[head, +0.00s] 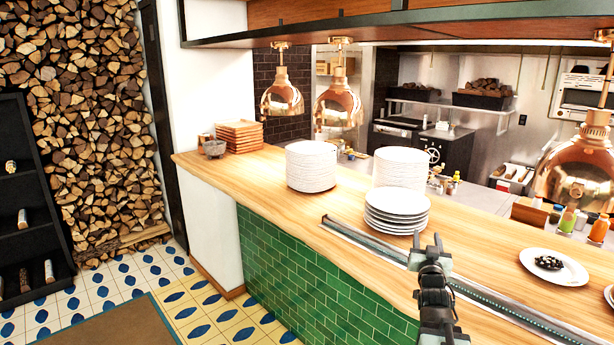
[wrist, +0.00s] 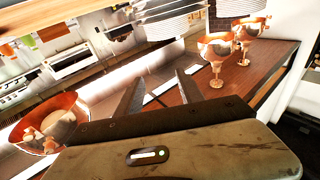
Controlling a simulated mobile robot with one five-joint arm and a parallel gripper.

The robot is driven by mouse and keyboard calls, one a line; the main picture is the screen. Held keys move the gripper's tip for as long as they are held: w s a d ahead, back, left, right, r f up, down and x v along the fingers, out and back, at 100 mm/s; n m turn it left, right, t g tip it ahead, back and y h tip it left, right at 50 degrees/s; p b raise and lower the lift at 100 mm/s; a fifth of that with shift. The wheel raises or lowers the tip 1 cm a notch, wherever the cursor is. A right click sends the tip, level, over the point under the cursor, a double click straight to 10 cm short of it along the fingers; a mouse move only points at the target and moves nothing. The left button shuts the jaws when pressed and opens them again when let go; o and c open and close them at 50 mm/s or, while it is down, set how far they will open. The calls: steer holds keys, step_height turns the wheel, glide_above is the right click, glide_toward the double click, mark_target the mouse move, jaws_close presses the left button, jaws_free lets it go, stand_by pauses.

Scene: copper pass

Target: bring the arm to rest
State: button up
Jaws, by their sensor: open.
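My arm stands upright at the lower right of the head view, in front of the wooden counter (head: 262,178). My gripper (head: 427,246) is at its top, with the two fingertips apart and pointing up. It overlaps the counter's metal rail in the picture; whether it touches the rail cannot be told. In the wrist view my gripper (wrist: 157,84) shows two spread dark fingers with nothing between them. The wrist view appears upside down.
White plate stacks (head: 311,166) stand on the counter behind my gripper. A plate of dark food (head: 554,267) is to its right. Copper lamps (head: 338,105) hang above. Green tiles (head: 310,285) face the counter front. The floor at left is open, beside stacked firewood (head: 85,110).

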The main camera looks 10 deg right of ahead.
steer(key=w+a+f+n+g+y, duration=0.1)
steer(key=a+f+n+g+y, duration=0.2)
steer(key=a+f, duration=0.75)
steer(key=a+f+g+y, duration=0.35)
steer(key=a+f, duration=0.25)
steer(key=a, duration=0.9)
steer(key=s+a+f+g, duration=0.1)
steer(key=s+f+g, duration=0.2)
steer(key=s, duration=0.3)
steer(key=s+a+f+n+g, duration=0.1)
steer(key=s+a+f+g, duration=0.1)
steer(key=s+f+g, duration=0.2)
steer(key=s+a+f+g, duration=0.1)
steer(key=s+f+g, duration=0.2)
steer(key=s, duration=0.6)
steer(key=shift+a+f+n+g+y, duration=0.15)
steer(key=shift+a+n+g+y, duration=0.2)
steer(key=shift+g, duration=0.4)
